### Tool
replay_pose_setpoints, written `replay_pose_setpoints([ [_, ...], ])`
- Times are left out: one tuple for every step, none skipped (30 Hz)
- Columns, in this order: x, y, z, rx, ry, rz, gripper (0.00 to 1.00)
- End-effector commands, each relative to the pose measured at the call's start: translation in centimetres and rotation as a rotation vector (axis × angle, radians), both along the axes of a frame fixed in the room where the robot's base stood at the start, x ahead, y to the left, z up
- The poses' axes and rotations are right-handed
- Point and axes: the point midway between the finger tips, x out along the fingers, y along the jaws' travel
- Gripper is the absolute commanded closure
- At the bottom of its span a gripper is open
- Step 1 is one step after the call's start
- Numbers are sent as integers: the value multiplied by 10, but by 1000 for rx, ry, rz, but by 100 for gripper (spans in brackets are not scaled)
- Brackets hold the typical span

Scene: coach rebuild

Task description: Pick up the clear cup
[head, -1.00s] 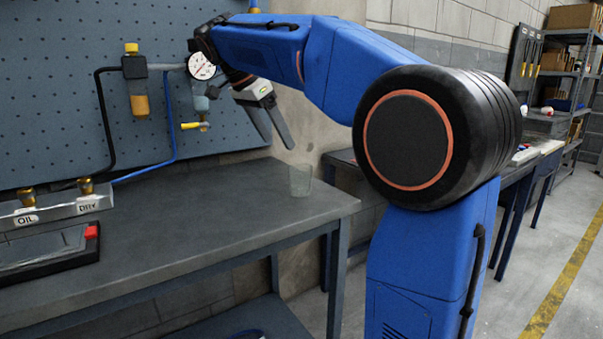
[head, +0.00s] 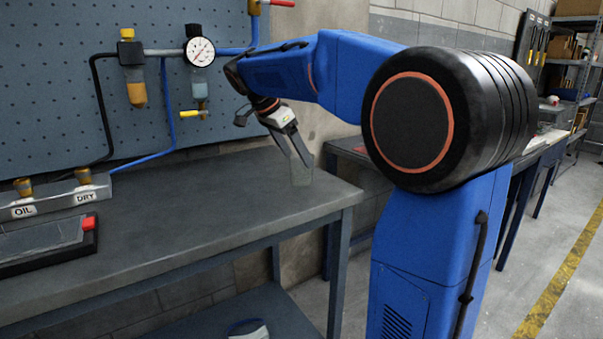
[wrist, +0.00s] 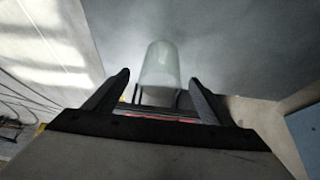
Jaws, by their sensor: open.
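The clear cup (head: 301,174) stands upright near the right end of the grey workbench (head: 170,220). It is see-through and faint in the head view. In the wrist view the cup (wrist: 160,66) shows in the middle, ahead of my gripper and between the lines of its fingers. My gripper (head: 301,158) is low beside the cup, with its fingers pointing down toward it. In the wrist view my gripper (wrist: 158,85) has its two fingers wide apart with nothing held. I cannot tell whether a finger touches the cup.
A pegboard with a gauge (head: 200,51) and hoses rises behind the bench. Fittings marked OIL and DRY (head: 60,200) and a dark tray with a red piece (head: 88,223) are at the left. The bench middle is clear.

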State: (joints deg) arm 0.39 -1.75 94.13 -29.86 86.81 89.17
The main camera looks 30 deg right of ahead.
Motion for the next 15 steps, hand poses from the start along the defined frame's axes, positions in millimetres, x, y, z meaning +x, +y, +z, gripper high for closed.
replay_pose_setpoints([
  [0,-1,-2,0,0,0,24],
  [0,-1,-3,0,0,0,24],
  [0,-2,-5,0,0,0,24],
  [0,-3,-7,0,0,1,24],
  [0,-4,-10,0,1,0,24],
  [0,-6,-14,0,1,0,24],
  [0,-7,-18,0,2,0,24],
  [0,-9,-22,0,1,0,24],
  [0,-11,-28,0,2,0,24],
  [1,-13,-31,0,2,-1,24],
  [1,-15,-35,0,1,0,24],
  [1,-18,-39,0,2,-1,24],
  [1,-19,-42,0,2,-1,24],
  [1,-20,-44,0,1,0,24],
  [1,-22,-46,0,0,0,24],
])
